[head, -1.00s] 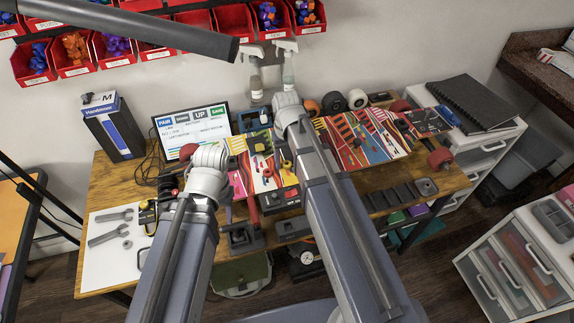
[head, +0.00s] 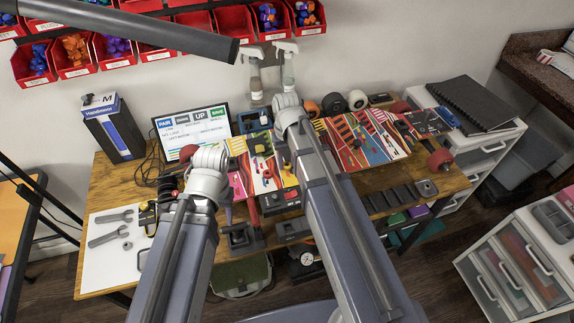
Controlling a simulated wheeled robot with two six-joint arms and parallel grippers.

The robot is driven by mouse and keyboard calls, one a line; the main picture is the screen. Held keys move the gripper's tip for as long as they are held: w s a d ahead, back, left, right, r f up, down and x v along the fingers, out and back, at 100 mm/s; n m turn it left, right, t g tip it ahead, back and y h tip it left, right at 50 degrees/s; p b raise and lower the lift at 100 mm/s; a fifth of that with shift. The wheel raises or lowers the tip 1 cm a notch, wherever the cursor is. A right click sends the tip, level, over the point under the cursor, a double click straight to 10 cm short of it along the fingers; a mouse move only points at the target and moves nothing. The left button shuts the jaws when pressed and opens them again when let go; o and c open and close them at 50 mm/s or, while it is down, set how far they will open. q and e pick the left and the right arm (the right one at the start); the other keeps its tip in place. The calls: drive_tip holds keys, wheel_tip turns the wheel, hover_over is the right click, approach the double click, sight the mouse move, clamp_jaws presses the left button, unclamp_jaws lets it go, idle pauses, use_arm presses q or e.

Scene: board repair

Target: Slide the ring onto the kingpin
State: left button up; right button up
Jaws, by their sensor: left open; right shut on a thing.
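My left gripper (head: 170,188) is over the left part of the wooden bench, mostly behind its pale wrist, with open jaws. My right gripper (head: 284,160) is over the colourful skateboard deck, partly hidden by its own arm. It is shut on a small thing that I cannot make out. Two dark truck parts, one on the left (head: 241,238) and one on the right (head: 292,229), are at the bench's front edge between my arms. I cannot clearly pick out the kingpin or the ring at this size.
A white mat (head: 103,262) with wrenches lies at the bench's left end. Dark blocks (head: 390,197) line the front right. Drawer units stand right.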

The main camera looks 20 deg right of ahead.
clamp_jaws()
drive_tip(key=shift+r, duration=0.15)
